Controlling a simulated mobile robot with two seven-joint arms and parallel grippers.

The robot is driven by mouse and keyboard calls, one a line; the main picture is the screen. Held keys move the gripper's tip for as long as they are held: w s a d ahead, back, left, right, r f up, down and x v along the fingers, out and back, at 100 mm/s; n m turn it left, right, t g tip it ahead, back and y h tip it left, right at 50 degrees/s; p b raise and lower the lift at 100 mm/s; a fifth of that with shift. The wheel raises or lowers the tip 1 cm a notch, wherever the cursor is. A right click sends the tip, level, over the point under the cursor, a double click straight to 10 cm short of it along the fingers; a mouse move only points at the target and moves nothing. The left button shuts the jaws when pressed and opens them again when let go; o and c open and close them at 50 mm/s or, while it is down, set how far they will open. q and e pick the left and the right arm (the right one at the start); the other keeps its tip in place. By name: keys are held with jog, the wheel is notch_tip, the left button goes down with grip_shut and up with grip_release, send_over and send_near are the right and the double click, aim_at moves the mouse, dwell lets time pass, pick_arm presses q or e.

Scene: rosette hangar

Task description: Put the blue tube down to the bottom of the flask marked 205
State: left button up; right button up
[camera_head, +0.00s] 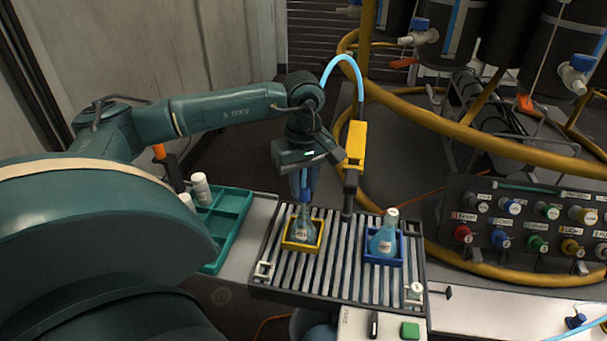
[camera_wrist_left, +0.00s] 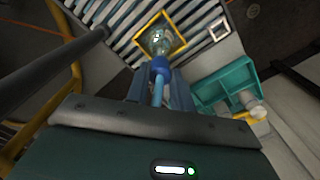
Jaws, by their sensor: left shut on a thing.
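My left gripper (camera_head: 304,190) points down over the flask (camera_head: 301,233) in the yellow square holder (camera_head: 288,247). It is shut on the blue tube, whose blue end piece (camera_wrist_left: 158,66) and light-blue length (camera_wrist_left: 157,92) show between the fingers in the left wrist view. The tube lines up with the neck of this flask (camera_wrist_left: 160,42); I cannot tell how far its tip is inside. A second flask (camera_head: 383,240), with a pale cap, stands upright in a blue holder (camera_head: 400,258) to the right. The flask labels are too small to read surely. My right gripper is not in view.
A slatted rack (camera_head: 340,278) bears both holders. A yellow post head (camera_head: 356,142) stands close right of my gripper, with a light-blue hose (camera_head: 345,60) arching above. A teal tray (camera_head: 232,222) with white bottles (camera_head: 201,187) lies left. A knob panel (camera_head: 525,225) stands right.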

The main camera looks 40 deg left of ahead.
pick_arm(q)
jog(key=shift+f, duration=0.1)
jog(key=shift+f+b, duration=0.25)
jog(key=shift+b, duration=0.05)
jog(key=o, duration=1)
jog(key=shift+c, duration=0.2)
jog(key=shift+o, duration=0.5)
jog(key=o, duration=0.4)
jog(key=shift+o, duration=0.2)
jog(key=shift+r, duration=0.2)
